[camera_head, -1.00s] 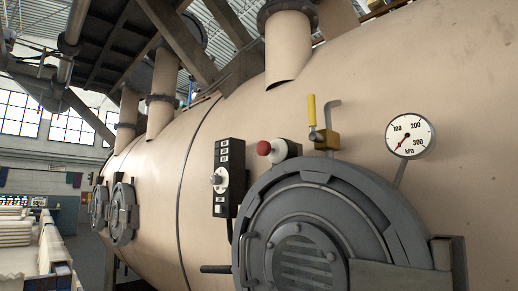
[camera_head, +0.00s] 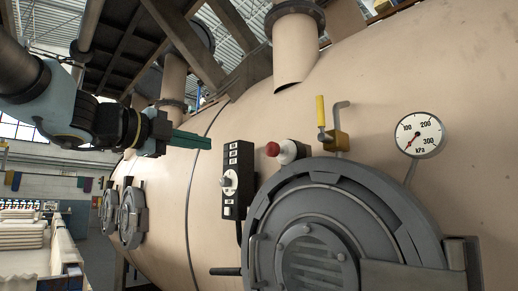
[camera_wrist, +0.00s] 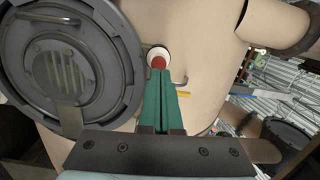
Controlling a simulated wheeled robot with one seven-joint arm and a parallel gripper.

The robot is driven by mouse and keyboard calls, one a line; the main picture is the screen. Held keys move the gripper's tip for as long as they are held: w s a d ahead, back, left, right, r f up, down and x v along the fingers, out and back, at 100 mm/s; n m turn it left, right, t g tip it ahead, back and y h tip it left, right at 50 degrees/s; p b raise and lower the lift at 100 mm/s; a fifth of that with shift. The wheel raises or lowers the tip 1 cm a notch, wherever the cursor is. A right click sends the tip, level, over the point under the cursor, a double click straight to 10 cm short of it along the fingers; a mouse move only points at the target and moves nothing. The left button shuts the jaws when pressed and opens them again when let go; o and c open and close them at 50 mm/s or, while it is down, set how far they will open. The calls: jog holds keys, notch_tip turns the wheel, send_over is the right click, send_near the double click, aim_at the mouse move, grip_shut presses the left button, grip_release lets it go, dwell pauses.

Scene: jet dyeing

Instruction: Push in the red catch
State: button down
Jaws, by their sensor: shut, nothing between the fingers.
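The red catch (camera_head: 272,149) is a round red knob on a white collar (camera_head: 289,151), standing out from the beige vessel wall above the grey round door. In the head view my gripper (camera_head: 209,141) is at the left with its green fingers shut and empty, pointing right toward the catch and apart from it in the picture. In the wrist view the catch (camera_wrist: 158,62) shows just beyond the fingertips (camera_wrist: 161,74), which overlap its lower edge. I cannot tell that they touch.
The grey round door (camera_head: 335,230) lies below the catch. A black control box (camera_head: 237,180) with a knob is left of it. A yellow-handled valve (camera_head: 322,112) and a pressure gauge (camera_head: 420,135) are to the right. Bare vessel wall lies above.

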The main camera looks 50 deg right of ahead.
jog(key=s+m+g, duration=0.1)
jog(key=s+m, duration=0.1)
jog(key=s, duration=0.1)
jog(key=p, duration=0.4)
send_near(269, 147)
jog(key=shift+g, duration=0.3)
jog(key=d, duration=0.7)
jog(key=shift+f, duration=0.1)
jog(key=shift+a, duration=0.1)
jog(key=d, duration=0.2)
jog(key=shift+d, duration=0.3)
jog(key=shift+s+d, duration=0.1)
jog(key=shift+d, duration=0.05)
jog(key=shift+r, duration=0.25)
